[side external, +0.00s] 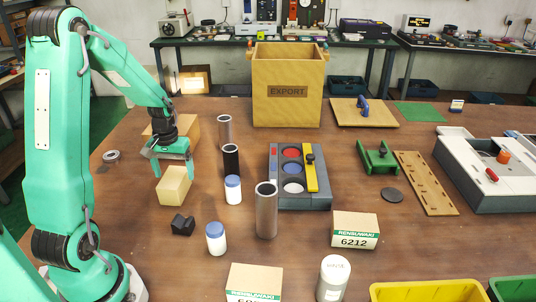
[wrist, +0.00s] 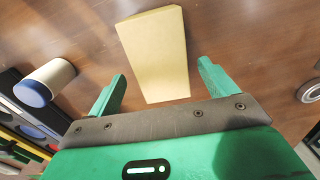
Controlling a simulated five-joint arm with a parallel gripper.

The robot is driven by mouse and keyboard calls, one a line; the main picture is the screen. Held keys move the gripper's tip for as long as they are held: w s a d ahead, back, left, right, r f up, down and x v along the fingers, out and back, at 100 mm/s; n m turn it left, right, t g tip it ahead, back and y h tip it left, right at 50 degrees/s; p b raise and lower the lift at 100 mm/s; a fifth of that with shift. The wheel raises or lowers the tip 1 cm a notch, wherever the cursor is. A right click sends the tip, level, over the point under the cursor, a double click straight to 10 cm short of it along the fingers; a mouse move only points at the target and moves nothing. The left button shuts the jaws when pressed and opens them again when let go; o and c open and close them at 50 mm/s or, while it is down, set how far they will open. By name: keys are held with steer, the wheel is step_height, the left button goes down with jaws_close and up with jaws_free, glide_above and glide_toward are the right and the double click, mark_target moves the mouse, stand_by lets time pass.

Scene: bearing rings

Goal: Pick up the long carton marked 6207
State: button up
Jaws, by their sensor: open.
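My gripper (side external: 173,170) is open and empty, pointing down over a plain pale-yellow long block (side external: 174,187) on the table. In the wrist view the same block (wrist: 155,52) lies lengthwise, its near end between my two fingers (wrist: 162,74), with a gap on both sides. No marking shows on the block's visible faces. A white and green carton (side external: 254,283) at the bottom edge bears a number starting with 6; the rest is cut off. Another such carton (side external: 355,230) reads 6212. I cannot tell which one is marked 6207.
A black small block (side external: 183,224), white bottles with blue caps (side external: 233,190) and grey tubes (side external: 266,212) stand near the gripper. A grey tray with coloured discs (side external: 300,201) is at centre. An EXPORT box (side external: 288,85) stands behind. Yellow bin (side external: 428,291) is at front right.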

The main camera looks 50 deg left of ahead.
mark_target(173, 175)
steer(key=shift+f, duration=0.1)
steer(key=shift+s+f, duration=0.15)
steer(key=shift+f, duration=1.1)
steer(key=shift+s+f, duration=0.1)
steer(key=shift+f, duration=1.15)
steer(key=shift+r, duration=0.1)
steer(key=c, duration=1.6)
steer(key=shift+r, duration=0.1)
